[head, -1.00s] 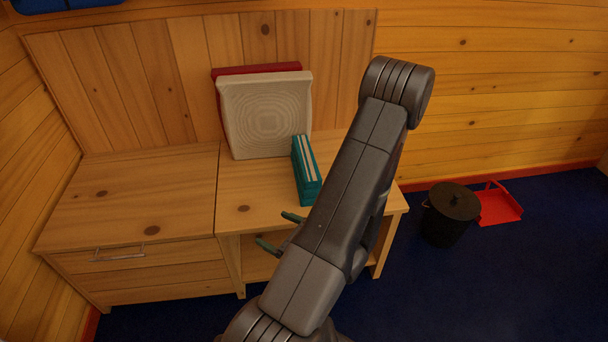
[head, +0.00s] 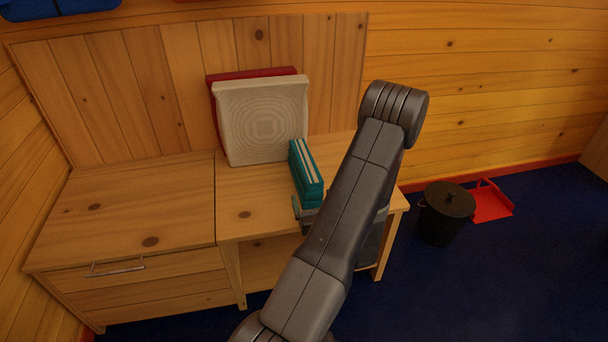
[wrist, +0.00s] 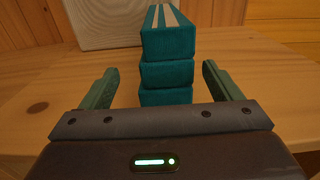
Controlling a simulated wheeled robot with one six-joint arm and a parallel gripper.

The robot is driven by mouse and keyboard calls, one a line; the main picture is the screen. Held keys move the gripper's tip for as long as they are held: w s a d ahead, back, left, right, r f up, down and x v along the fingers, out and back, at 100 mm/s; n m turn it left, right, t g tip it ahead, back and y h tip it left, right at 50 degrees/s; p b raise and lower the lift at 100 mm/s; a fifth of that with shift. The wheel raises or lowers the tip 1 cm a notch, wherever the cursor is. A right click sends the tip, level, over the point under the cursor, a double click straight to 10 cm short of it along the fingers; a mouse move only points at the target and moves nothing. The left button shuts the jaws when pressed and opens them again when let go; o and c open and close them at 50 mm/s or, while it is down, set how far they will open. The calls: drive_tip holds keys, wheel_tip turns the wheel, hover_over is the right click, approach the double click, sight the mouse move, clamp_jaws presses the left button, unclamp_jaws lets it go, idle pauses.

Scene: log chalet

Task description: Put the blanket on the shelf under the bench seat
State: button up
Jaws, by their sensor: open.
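The blanket (head: 306,172) is teal with pale stripes, folded into a thick stack. It lies on the right part of the bench seat (head: 258,212). In the wrist view the blanket (wrist: 167,72) stands straight ahead, its folded layers facing me. My gripper (wrist: 160,88) is open, with one green finger on each side of the blanket's near end and a gap on both sides. In the head view my arm hides most of the gripper. The shelf under the seat (head: 262,262) shows as an open space below the right part, partly hidden by my arm.
A cream cushion (head: 262,122) and a red cushion (head: 214,76) lean against the backrest behind the blanket. A drawer unit with a handle (head: 115,270) is at left. A black bin (head: 445,215) and a red dustpan (head: 490,202) stand on the blue floor at right.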

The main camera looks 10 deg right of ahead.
sight(304, 172)
drive_tip(key=shift+w+f+b, duration=0.15)
drive_tip(key=shift+w+b, duration=0.65)
drive_tip(key=shift+w, duration=2.35)
drive_tip(key=c, duration=1.2)
drive_tip(key=shift+s+d+r, duration=0.1)
drive_tip(key=shift+r, duration=0.1)
